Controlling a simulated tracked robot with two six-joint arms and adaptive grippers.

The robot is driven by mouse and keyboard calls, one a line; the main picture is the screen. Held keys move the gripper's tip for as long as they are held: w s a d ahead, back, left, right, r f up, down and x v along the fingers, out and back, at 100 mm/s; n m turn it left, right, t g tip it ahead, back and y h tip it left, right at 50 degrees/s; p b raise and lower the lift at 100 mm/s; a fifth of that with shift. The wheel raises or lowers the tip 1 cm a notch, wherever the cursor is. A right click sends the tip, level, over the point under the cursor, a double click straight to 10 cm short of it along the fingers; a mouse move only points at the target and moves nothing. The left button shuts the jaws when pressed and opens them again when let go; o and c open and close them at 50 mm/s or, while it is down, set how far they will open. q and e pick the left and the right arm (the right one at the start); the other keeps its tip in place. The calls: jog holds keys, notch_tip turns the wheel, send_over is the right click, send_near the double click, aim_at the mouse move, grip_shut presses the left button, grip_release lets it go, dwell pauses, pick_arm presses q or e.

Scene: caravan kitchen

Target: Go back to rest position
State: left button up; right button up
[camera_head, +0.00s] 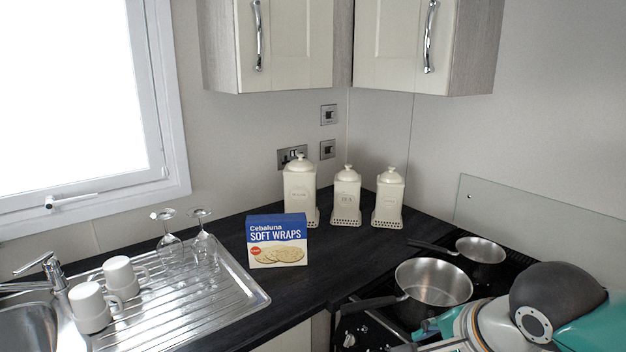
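Part of my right arm (540,310) comes in at the lower right, in front of the hob. It shows a dark grey rounded joint, a pale ringed housing and teal links. I cannot make out its gripper's fingers in this view. My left arm and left gripper are not in view. No held object shows.
A steel saucepan (433,283) on the hob lies close behind my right arm, with a smaller pan (480,252) behind it. A Soft Wraps box (277,241), three cream canisters (300,190), two upturned glasses (170,245) and two white mugs (91,306) stand leftward.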

notch_tip(320, 180, down, 25)
jog(key=s+d+g, duration=0.2)
jog(key=g, duration=0.5)
jog(key=s+a+f+n+g+y, duration=0.1)
jog(key=s+a+f+n, duration=0.2)
jog(key=s+f, duration=0.55)
jog(key=s+a+f+n+g+y, duration=0.15)
jog(key=s+a+f+n, duration=0.35)
jog(key=f, duration=0.7)
jog(key=w+n+t, duration=0.1)
jog(key=w+d+n+t, duration=0.1)
jog(key=n, duration=0.1)
jog(key=w+f+n+t, duration=0.1)
jog(key=t, duration=0.1)
jog(key=shift+d+n, duration=0.3)
jog(key=shift+n, duration=0.1)
jog(key=shift+s, duration=0.15)
